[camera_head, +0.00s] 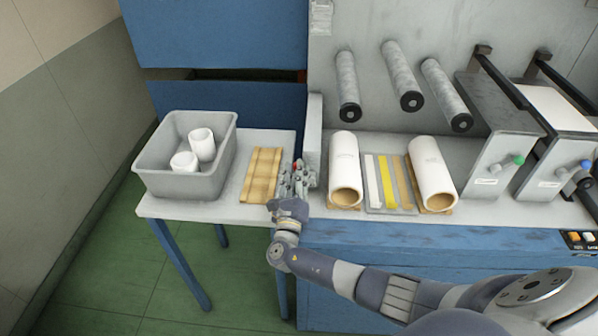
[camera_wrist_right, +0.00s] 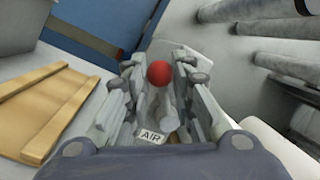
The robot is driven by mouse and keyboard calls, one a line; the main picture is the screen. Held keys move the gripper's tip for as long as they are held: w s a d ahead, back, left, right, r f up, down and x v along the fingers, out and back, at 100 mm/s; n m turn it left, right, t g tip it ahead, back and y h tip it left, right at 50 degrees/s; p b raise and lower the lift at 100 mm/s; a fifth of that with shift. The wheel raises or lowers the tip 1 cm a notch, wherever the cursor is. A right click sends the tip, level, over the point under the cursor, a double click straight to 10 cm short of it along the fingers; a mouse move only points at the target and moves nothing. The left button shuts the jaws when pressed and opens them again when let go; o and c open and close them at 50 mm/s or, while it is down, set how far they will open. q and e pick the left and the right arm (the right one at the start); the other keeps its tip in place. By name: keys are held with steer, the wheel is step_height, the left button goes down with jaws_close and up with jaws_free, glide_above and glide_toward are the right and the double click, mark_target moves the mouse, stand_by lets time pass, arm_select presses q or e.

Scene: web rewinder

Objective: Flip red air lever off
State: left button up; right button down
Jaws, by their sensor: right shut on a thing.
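The red air lever (camera_wrist_right: 159,73) shows in the right wrist view as a red ball knob on a light metal stem, with a white "AIR" label (camera_wrist_right: 152,137) near its base. My right gripper (camera_head: 297,174) is at the left end of the machine's bench in the head view. In the wrist view its fingers stand on both sides of the lever, shut on it, with the red knob showing between the fingertips. In the head view my gripper hides most of the lever. My left gripper is not in view.
A grey bin (camera_head: 164,188) with white rolls stands on the side table, with a wooden rack (camera_head: 262,176) beside it. White rolls (camera_head: 344,160) on wooden cradles and colored strips (camera_head: 387,181) lie right of my gripper. Metal rollers (camera_head: 347,88) stick out from the machine panel above.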

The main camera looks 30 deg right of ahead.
steer(key=shift+a+f+n, duration=0.15)
steer(key=shift+f+n, duration=0.05)
steer(key=shift+n, duration=0.1)
steer(key=c, duration=1.3)
jaws_free()
steer(key=shift+c, duration=0.2)
steer(key=shift+r, duration=0.1)
steer(key=v, duration=1.2)
